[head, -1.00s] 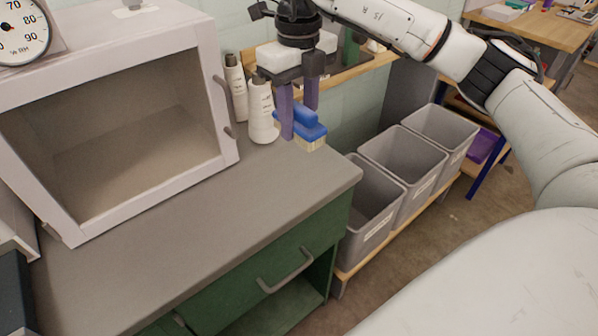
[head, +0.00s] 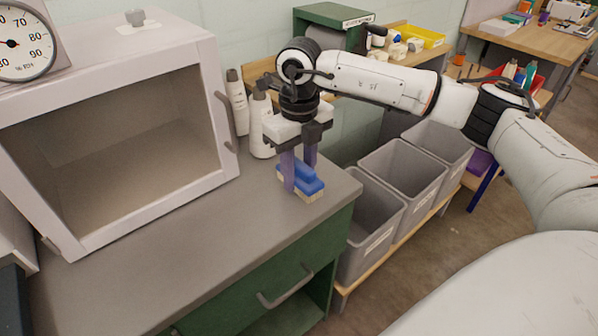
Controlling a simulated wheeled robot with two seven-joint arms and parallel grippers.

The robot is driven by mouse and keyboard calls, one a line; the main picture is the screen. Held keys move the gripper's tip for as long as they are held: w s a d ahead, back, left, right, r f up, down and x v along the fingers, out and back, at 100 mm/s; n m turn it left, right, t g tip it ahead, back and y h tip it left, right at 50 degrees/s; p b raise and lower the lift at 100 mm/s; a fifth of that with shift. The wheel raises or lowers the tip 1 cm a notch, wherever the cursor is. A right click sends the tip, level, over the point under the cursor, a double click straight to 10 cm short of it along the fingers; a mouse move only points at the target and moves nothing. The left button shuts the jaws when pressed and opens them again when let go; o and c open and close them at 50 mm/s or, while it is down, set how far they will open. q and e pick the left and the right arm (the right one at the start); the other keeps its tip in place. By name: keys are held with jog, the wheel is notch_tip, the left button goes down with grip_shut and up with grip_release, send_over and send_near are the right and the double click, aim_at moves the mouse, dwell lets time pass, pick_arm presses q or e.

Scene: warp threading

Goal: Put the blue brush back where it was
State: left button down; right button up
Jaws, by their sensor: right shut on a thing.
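The blue brush (head: 307,182) has a blue back and pale bristles along its lower side. It is at the right end of the grey counter (head: 190,235), bristles down, at or very near the surface; I cannot tell if it touches. My right gripper (head: 298,180) points down with its purple fingers around the brush and is shut on it. The near finger hides part of the brush. My left gripper is not in view.
Two white bottles (head: 262,125) stand just behind the gripper. A white-framed cabinet (head: 228,160) with a dark interior fills the left. Grey bins (head: 365,225) stand to the right, beyond the counter edge. The counter's front middle is clear.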

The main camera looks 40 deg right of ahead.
aim_at(299, 163)
jog(key=shift+f, duration=0.15)
jog(key=o, duration=1)
notch_tip(299, 163, up, 12)
jog(key=shift+r, duration=0.2)
